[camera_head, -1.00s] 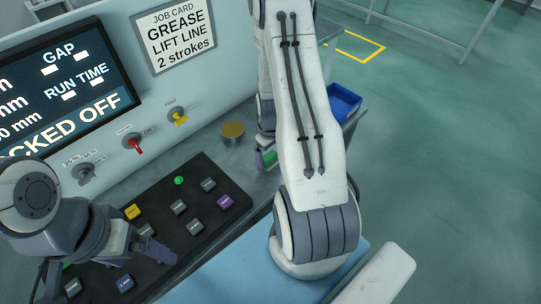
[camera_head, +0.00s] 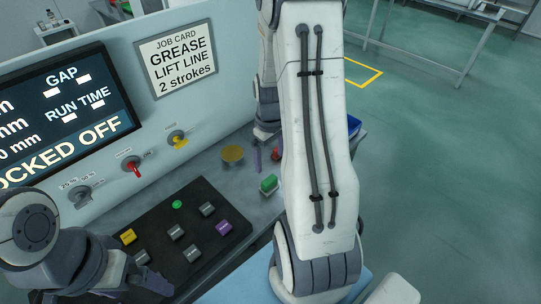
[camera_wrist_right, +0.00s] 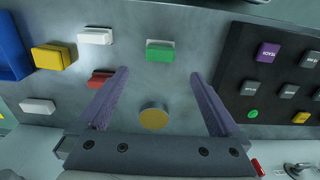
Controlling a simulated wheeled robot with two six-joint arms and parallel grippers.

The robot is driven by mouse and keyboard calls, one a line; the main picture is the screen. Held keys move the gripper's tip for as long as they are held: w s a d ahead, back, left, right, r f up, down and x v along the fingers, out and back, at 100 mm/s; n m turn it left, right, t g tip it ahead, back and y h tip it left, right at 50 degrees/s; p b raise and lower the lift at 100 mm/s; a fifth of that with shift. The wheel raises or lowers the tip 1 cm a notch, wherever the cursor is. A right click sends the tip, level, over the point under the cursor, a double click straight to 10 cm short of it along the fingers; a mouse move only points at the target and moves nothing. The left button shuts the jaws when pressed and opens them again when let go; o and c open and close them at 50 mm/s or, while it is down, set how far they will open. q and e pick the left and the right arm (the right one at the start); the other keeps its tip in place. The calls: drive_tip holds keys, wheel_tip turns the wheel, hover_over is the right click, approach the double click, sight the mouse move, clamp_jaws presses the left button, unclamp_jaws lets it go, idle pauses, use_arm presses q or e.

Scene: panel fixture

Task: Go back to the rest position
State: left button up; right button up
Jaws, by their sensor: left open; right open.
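My right gripper (camera_head: 266,158) is open over the grey bench; its purple fingers show apart in the right wrist view (camera_wrist_right: 163,80) with nothing held between them. A green block (camera_head: 268,184) lies on the bench close to it in the head view. In the right wrist view the green block (camera_wrist_right: 160,52) is beyond the fingertips, with a round brass-coloured disc (camera_wrist_right: 153,117) between the finger bases. My left gripper (camera_head: 148,280) is open at the lower left, over the dark key panel (camera_head: 160,222); its fingers are partly cut off or overlapped in view.
Yellow (camera_wrist_right: 48,57), red (camera_wrist_right: 100,78) and white (camera_wrist_right: 95,37) blocks lie by a blue bin (camera_wrist_right: 10,48). The upright panel carries a screen (camera_head: 65,115), a job card (camera_head: 178,62), a red knob (camera_head: 133,166) and a yellow knob (camera_head: 178,142). Open floor lies right.

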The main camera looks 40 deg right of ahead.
sight(270, 180)
drive_tip(key=shift+r, duration=0.35)
wheel_tip(270, 180, down, 12)
drive_tip(key=shift+p, duration=0.65)
drive_tip(key=shift+w+r, duration=0.1)
drive_tip(key=shift+r, duration=0.2)
wheel_tip(270, 180, up, 3)
drive_tip(key=shift+r+b, duration=0.2)
drive_tip(key=shift+b, duration=0.25)
drive_tip(key=shift+s+d+r, duration=0.2)
drive_tip(key=shift+s+d, duration=0.1)
drive_tip(key=shift+s, duration=0.05)
